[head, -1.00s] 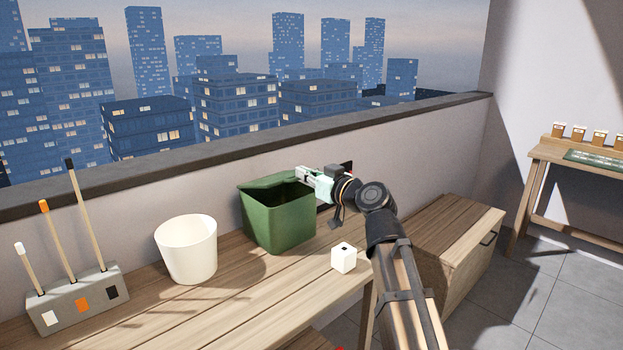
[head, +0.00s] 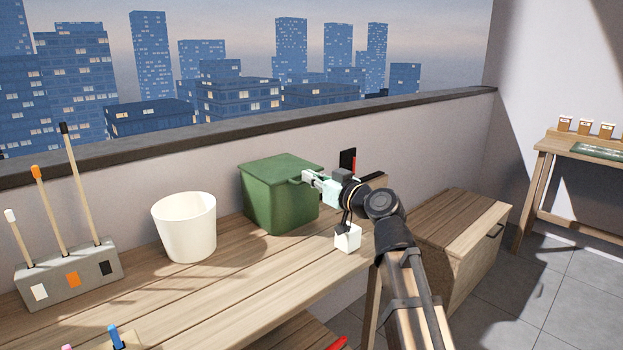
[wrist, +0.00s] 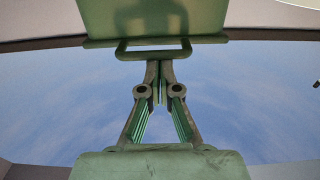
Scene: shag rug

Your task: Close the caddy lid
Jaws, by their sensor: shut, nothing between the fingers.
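The green caddy (head: 280,204) stands on the wooden bench, toward the back wall. Its lid (head: 280,168) lies flat over the top in the head view, and no opening shows. My gripper (head: 306,177) is shut and empty at the right front edge of the lid, by its handle loop. In the wrist view the green lid (wrist: 155,18) shows at the top, with the handle loop (wrist: 153,55) below it. The fingertips of my gripper (wrist: 159,72) are together right at that loop; whether they touch it I cannot tell.
A white bucket (head: 186,228) stands left of the caddy. A white cube (head: 348,238) sits on the bench below my gripper. A grey holder (head: 70,273) with upright sticks is at the left. The front of the bench (head: 225,290) has clear room.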

